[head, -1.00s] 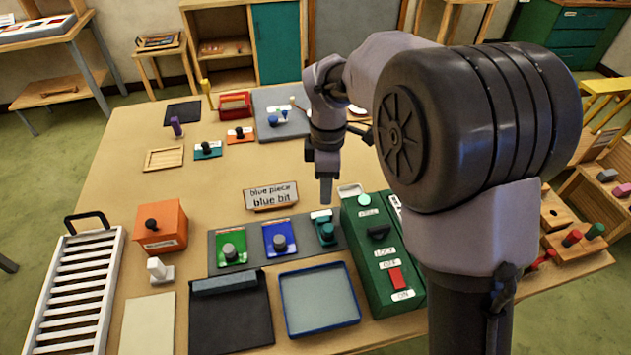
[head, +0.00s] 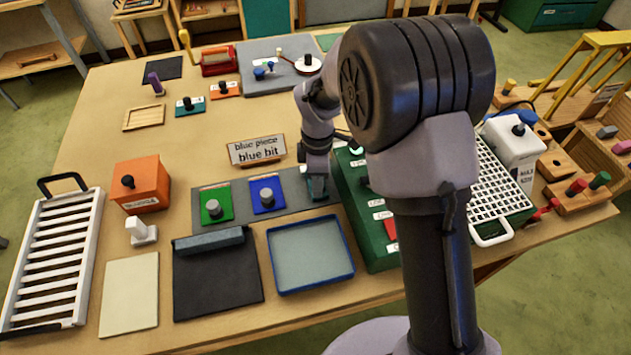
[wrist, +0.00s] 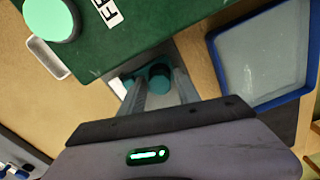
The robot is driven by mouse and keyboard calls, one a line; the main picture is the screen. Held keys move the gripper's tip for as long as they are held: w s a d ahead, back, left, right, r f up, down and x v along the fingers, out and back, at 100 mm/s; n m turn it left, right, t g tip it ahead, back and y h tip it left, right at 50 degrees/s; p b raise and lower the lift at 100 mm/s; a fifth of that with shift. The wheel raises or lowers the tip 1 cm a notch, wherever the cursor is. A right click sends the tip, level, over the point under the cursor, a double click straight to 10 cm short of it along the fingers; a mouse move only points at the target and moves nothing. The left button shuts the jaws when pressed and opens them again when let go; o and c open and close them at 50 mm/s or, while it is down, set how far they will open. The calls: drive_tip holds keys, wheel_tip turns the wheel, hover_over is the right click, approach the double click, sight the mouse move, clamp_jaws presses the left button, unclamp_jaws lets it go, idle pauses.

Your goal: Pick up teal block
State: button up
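The teal block (head: 317,194) sits at the right end of a dark strip, beside the green machine, and is mostly hidden under my gripper (head: 316,180) in the head view. The fingers are apart, one on each side of the knob, with a small gap visible. The block looks still seated on the strip.
A green block (head: 215,208) and a blue block (head: 268,195) share the dark strip (head: 240,207). The green machine (head: 352,205) stands close on the right. A blue-rimmed tray (head: 310,285) lies in front. A second teal block (head: 190,108) with a black knob lies farther back.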

clamp_jaws()
wheel_tip(320, 180, up, 10)
drive_tip(key=p, duration=0.3)
drive_tip(key=shift+r+p, duration=0.1)
drive_tip(key=shift+p, duration=0.25)
drive_tip(key=shift+c, duration=2.3)
unclamp_jaws()
clamp_jaws()
